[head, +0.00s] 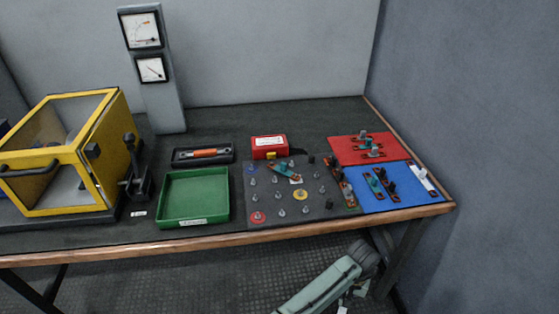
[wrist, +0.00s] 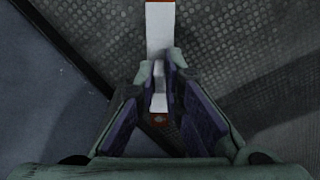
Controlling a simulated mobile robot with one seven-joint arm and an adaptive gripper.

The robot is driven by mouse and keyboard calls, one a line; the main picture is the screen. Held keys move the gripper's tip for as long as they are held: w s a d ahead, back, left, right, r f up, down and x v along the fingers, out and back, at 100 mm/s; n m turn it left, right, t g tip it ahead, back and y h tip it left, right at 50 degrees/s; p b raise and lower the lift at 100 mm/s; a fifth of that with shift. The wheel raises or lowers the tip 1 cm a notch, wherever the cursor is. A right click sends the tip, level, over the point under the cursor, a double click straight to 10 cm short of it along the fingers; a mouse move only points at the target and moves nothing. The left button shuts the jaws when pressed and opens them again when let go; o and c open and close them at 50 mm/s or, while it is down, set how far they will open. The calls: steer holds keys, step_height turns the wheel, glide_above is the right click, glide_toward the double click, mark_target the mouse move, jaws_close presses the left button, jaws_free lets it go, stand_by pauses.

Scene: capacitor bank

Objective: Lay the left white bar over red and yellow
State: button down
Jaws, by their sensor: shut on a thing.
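My gripper (wrist: 161,80) is shut on a white bar (wrist: 160,28) with copper-coloured ends. In the wrist view the bar runs lengthwise between the fingers, above the floor. In the head view my arm is low in front of the table, and the held bar is not clear there. A dark board (head: 275,200) with several metal studs lies on the table. It has a red ring (head: 258,217) at its front left, a yellow ring (head: 300,194) right of centre and a blue ring (head: 251,169) at its back left. Another white bar (head: 423,178) lies on the blue mat's right side.
Bars with dark and teal handles lie on the blue mat (head: 405,198), the red mat (head: 345,155) and the board. A green tray (head: 163,205), a red box (head: 269,147), a tool tray (head: 180,158) and a yellow-framed case (head: 118,150) stand nearby. A wall closes the right side.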

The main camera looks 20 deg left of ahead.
steer(key=shift+w+r+b, duration=0.15)
steer(key=shift+r+b, duration=0.05)
steer(key=shift+b, duration=0.4)
